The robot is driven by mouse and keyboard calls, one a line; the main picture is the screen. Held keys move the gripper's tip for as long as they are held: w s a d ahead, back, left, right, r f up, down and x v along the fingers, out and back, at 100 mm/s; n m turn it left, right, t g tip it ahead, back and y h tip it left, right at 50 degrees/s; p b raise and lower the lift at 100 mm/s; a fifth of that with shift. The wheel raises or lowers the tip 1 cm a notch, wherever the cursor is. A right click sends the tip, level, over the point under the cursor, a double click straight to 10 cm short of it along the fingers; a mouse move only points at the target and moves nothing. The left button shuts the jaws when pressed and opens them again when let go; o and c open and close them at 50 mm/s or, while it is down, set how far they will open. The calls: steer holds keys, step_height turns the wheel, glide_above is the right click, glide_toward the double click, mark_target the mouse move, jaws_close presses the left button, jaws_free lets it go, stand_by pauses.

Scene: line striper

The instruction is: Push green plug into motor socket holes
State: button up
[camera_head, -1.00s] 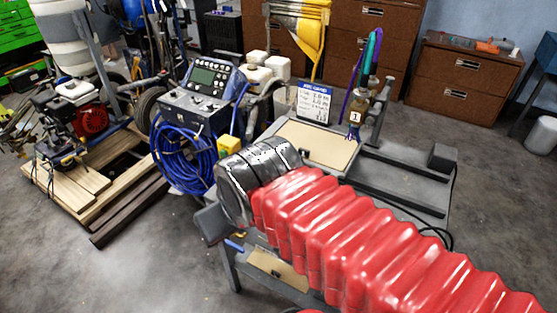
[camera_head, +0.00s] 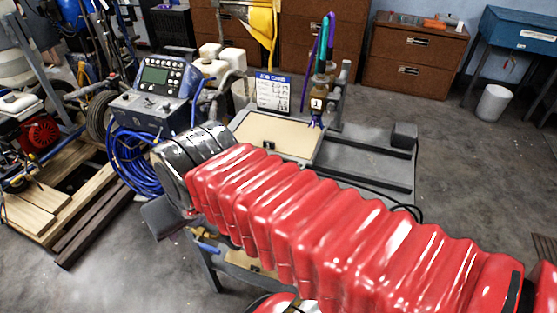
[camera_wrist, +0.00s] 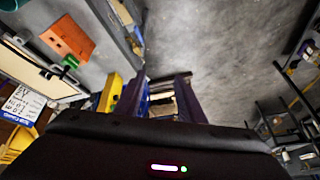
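In the wrist view a small green piece that looks like the green plug (camera_wrist: 70,63) sits at the lower edge of an orange block (camera_wrist: 67,37) with a small dark mark. The block lies on a grey surface at upper left. In the head view my red arm hides this area.
A grey cart carries a beige board (camera_head: 283,137), a sign (camera_head: 273,92) and a brown upright fitting (camera_head: 317,102) with teal and purple hoses. A blue control box (camera_head: 158,92) stands left of it. Brown cabinets (camera_head: 420,52) line the back. Open floor lies at right.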

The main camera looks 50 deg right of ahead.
steer(key=w+d+f+m+t+y, duration=0.1)
steer(key=d+f+m, duration=0.2)
steer(key=d+m, duration=1.1)
steer(key=w+d+f+m+t+y, duration=0.1)
steer(key=d+f+m, duration=0.3)
steer(key=d+m, duration=1.1)
steer(key=shift+w+d+m+y, duration=0.15)
steer(key=shift+m+y, duration=0.35)
steer(key=shift+f, duration=0.1)
steer(key=shift+x, duration=4.95)
steer(key=shift+w, duration=0.1)
steer(key=shift+c, duration=0.6)
jaws_close()
